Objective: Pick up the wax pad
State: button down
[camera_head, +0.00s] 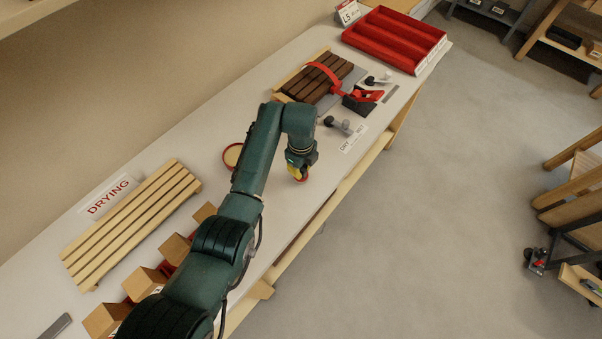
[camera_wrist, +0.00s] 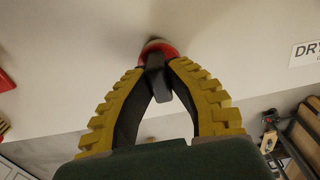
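The wax pad (camera_wrist: 158,46) appears to be the small round red piece with a pale edge at my fingertips in the wrist view, with a dark upright grip between the fingers. In the head view its red edge (camera_head: 302,180) shows just under my gripper (camera_head: 298,170), close to the bench's front edge. My gripper (camera_wrist: 158,75) has yellow ribbed fingers closed in on the dark grip from both sides. Most of the pad is hidden by the fingers in the head view. I cannot tell whether it touches the bench top.
A round tin with a red rim (camera_head: 232,156) lies left of my gripper. A brush-like tool (camera_head: 339,126) and a DRY label (camera_head: 352,140) lie to the right. Further back are strapped dark slats (camera_head: 310,85) and a red tray (camera_head: 393,40). A slatted drying rack (camera_head: 130,222) stands left.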

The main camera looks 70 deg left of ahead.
dwell(0.4)
notch_tip(320, 180, up, 10)
jog(key=shift+p, duration=0.6)
